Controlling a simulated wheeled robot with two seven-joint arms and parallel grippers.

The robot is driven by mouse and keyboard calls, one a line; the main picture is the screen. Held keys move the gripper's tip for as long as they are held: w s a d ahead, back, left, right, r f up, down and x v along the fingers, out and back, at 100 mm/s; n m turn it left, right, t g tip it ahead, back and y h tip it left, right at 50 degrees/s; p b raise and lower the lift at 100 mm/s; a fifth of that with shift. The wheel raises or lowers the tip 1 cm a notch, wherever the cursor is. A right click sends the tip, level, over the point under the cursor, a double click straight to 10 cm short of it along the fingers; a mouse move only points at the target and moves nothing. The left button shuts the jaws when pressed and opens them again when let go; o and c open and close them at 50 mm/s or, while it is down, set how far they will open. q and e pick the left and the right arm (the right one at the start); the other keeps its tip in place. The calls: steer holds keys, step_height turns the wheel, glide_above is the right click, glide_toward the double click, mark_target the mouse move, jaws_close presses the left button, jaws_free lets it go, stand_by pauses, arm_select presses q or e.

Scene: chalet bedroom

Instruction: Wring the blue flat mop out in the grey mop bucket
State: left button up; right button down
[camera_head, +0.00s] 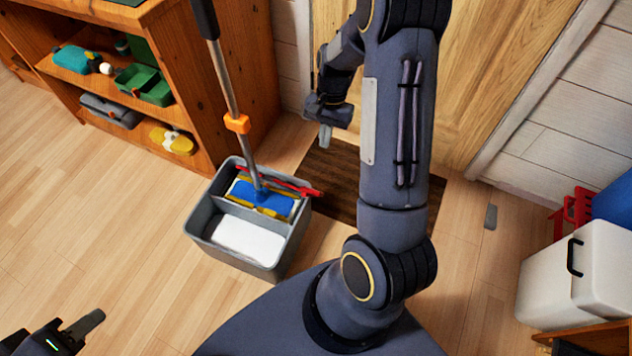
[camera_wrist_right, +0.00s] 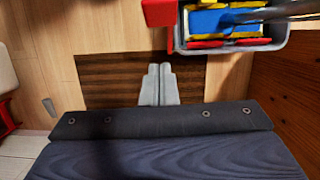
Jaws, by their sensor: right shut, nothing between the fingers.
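The grey mop bucket (camera_head: 232,261) stands on the wooden floor in the head view, and its rim shows at the top of the right wrist view (camera_wrist_right: 280,38). The blue flat mop (camera_head: 262,200) sits in the bucket's rear compartment, among yellow parts, and shows in the wrist view (camera_wrist_right: 208,21). Its grey handle, with an orange clip (camera_head: 237,124), leans up and left. A red bar (camera_head: 290,184) lies along the rear rim. My right gripper (camera_head: 325,138) is shut and empty, apart from the bucket, with fingertips together (camera_wrist_right: 160,68). My left gripper (camera_head: 88,322) is partly cut off at bottom left.
A dark brown mat (camera_head: 335,172) lies right of the bucket before a wooden door. A wooden shelf (camera_head: 235,75) with boxes stands behind the bucket. A white box (camera_head: 575,275) stands at right, near a red item (camera_head: 570,212). Floor left of the bucket is clear.

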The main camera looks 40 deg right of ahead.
steer(key=b+x, duration=0.2)
steer(key=x, duration=0.2)
steer(key=a+b+x, duration=0.1)
steer(key=b+x, duration=0.1)
steer(key=x, duration=0.2)
steer(key=s+a+b+x, duration=0.1)
steer(key=x, duration=0.3)
steer(key=shift+s+a+b, duration=0.1)
steer(key=shift+a+b, duration=0.1)
steer(key=shift+b, duration=0.2)
steer(key=shift+s+a, duration=0.1)
